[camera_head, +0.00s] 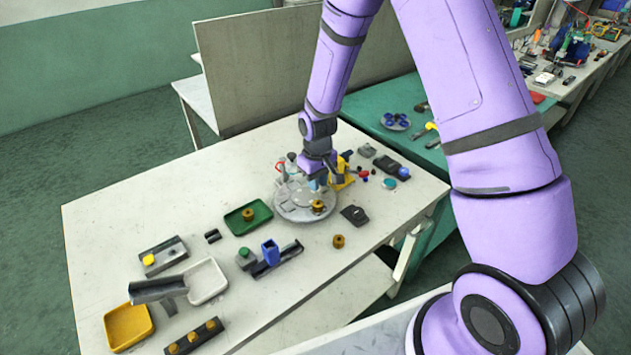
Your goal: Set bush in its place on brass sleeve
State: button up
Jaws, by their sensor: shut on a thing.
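My gripper (320,178) is over the round grey plate (290,208) on the white table. It is shut on a small pale blue part, which I take for the bush (318,184); the fingers hide much of it. A brass sleeve (318,206) stands on the plate's front right, just below my gripper. I cannot tell whether the bush touches it. Similar brass pieces are in the green tray (262,225) and on the bare table (338,241).
A yellow part (343,175) and a red-handled part (281,168) stand close by my gripper. A dark block (355,215) lies right of the plate. A blue block on a dark rail (270,253) stands in front.

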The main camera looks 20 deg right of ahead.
aim_at(318, 203)
jog(key=shift+d+f, duration=0.15)
jog(key=shift+f, duration=2.3)
jog(key=shift+f, duration=0.15)
jog(key=o, duration=0.9)
jog(key=shift+c, duration=0.2)
jog(key=shift+r, duration=3)
